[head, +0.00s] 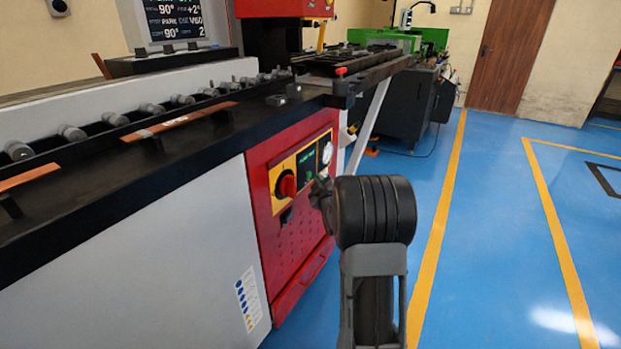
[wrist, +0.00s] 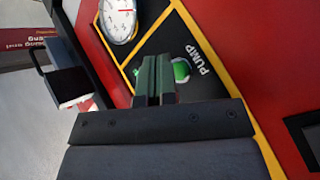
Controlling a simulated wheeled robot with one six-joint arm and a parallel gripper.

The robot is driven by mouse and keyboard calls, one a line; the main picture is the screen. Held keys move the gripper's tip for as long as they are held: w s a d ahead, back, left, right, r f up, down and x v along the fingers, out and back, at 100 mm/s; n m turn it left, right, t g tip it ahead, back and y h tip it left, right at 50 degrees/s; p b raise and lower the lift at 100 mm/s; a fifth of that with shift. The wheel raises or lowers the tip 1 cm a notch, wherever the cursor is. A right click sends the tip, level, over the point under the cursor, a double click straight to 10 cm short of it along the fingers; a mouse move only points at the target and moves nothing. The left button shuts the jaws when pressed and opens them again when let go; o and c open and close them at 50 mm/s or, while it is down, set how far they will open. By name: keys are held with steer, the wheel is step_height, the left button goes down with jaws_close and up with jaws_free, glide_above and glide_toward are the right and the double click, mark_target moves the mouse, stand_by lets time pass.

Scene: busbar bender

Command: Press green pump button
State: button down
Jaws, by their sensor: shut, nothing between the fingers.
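The green pump button (wrist: 181,71) shows in the wrist view on a black panel (wrist: 200,92) with a yellow border, beside the white word PUMP. My gripper (wrist: 152,62) is shut and empty, and its fingertips overlap the left edge of the button in this view. I cannot tell whether they touch it. In the head view my gripper (head: 318,190) is at the right part of the control panel (head: 284,205) on the red cabinet. My arm and gripper hide part of that area, and the button cannot be made out clearly there.
A round white gauge (wrist: 118,18) sits beside the pump panel. A red rotary knob (head: 288,185) is on the control panel's left. The black machine bed (head: 110,165) with copper bars runs above the cabinet. Blue floor (head: 490,200) on the right is free.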

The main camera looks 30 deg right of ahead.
steer(key=shift+s+d, duration=0.1)
steer(key=shift+s, duration=0.15)
steer(key=shift+s+d+b, duration=0.2)
steer(key=shift+s+d, duration=0.2)
steer(key=shift+s, duration=0.3)
steer(key=shift+s+d+b, duration=0.15)
steer(key=shift+s+d, duration=0.2)
steer(key=shift+s, duration=0.4)
steer(key=shift+s+d+b, duration=0.2)
steer(key=shift+s+d, duration=0.2)
steer(key=shift+s, duration=0.3)
steer(key=s+a+r+m+g+y+p, duration=0.1)
steer(key=s+a+r+m+g+p, duration=0.15)
steer(key=a+r+p, duration=0.6)
steer(key=s+a+r+m+g+y+p, duration=0.15)
steer(key=a+r+g+p, duration=0.35)
steer(key=r+p, duration=0.6)
steer(key=s+a+r+m+g+y+p, duration=0.1)
steer(key=s+a+r+g+p, duration=0.2)
steer(key=s+a+r+p, duration=0.3)
steer(key=s+a+r+m+g+y+p, duration=0.1)
steer(key=s+a+r+p, duration=0.5)
steer(key=s, duration=0.7)
steer(key=a+g+y+p, duration=0.1)
steer(key=a+g+p, duration=0.1)
steer(key=p, duration=0.1)
steer(key=shift+a+g, duration=0.15)
steer(key=shift+g, duration=0.2)
steer(key=shift+r, duration=0.1)
